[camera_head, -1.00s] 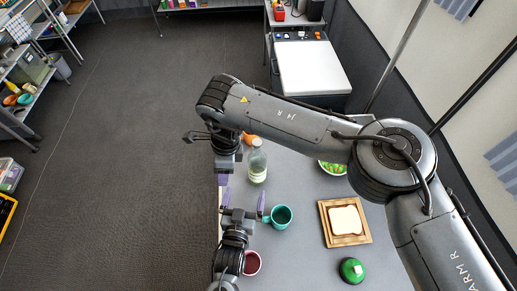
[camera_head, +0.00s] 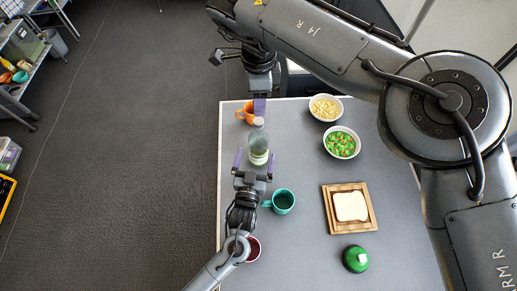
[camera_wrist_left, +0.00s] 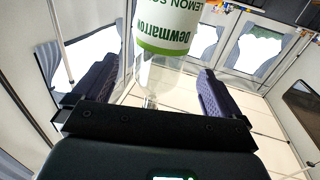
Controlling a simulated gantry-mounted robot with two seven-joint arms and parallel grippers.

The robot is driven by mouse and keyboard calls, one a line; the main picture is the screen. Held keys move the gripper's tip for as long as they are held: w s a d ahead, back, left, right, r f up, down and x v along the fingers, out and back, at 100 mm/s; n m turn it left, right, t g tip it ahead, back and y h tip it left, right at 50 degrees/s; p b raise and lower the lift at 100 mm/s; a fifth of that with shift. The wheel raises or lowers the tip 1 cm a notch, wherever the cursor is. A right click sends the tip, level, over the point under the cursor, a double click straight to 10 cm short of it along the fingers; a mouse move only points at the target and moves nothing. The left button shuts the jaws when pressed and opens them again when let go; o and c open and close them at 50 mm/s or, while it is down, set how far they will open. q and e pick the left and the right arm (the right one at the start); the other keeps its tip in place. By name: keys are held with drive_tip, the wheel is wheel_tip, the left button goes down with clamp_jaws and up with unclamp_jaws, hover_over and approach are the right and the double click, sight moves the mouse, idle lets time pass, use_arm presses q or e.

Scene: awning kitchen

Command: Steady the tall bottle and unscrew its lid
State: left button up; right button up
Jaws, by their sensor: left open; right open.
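The tall bottle (camera_head: 259,146) stands on the grey table; it is clear, with a pale lid (camera_head: 258,122) on top and a green-and-white label. My left gripper (camera_head: 254,160) is open, with its purple fingers on either side of the bottle's lower part. In the left wrist view the labelled bottle (camera_wrist_left: 166,28) is between the spread fingers, with gaps at both sides. My right gripper (camera_head: 259,104) is open above and behind the bottle, apart from the lid; one finger hides the other in the head view.
An orange mug (camera_head: 245,113) is behind the bottle, and a teal mug (camera_head: 283,201) and dark red mug (camera_head: 253,249) are in front. Two bowls (camera_head: 342,143) (camera_head: 326,108), a bread board (camera_head: 350,207) and a green round object (camera_head: 355,259) are to the right.

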sight(257, 152)
use_arm(q)
drive_tip(key=shift+w+d, duration=0.15)
drive_tip(key=shift+w, duration=0.75)
drive_tip(key=shift+w+d, duration=0.2)
drive_tip(key=shift+w, duration=0.7)
drive_tip(key=shift+w+d, duration=0.15)
drive_tip(key=shift+w, duration=0.75)
